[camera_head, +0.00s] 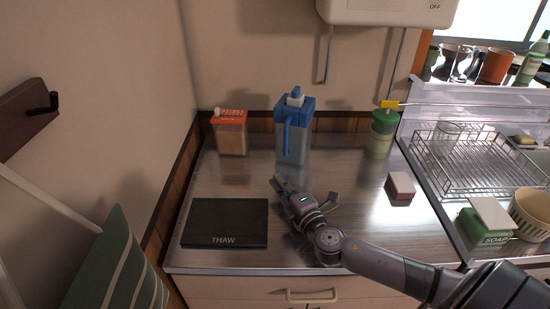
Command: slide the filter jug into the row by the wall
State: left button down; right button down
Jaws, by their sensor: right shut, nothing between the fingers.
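The filter jug (294,145) is a tall translucent jug with a blue lid and blue handle. It stands upright on the counter near the back wall. My left gripper is out of view.
A dark THAW board (225,222) lies at front left. A wire dish rack (480,165), a green soap box (485,222) and a cream tub (532,212) are farther right. Counter is bare around the jug.

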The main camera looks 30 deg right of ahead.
jog(key=w, duration=0.6)
jog(key=w+p, duration=0.1)
jog(key=w, duration=0.2)
jog(key=shift+w+d+r, duration=0.1)
jog(key=shift+w+d, duration=0.1)
jog(key=shift+d, duration=0.05)
jog(key=d, duration=0.3)
jog(key=shift+w+d, duration=0.1)
jog(key=shift+w, duration=0.2)
jog(key=shift+d, duration=0.35)
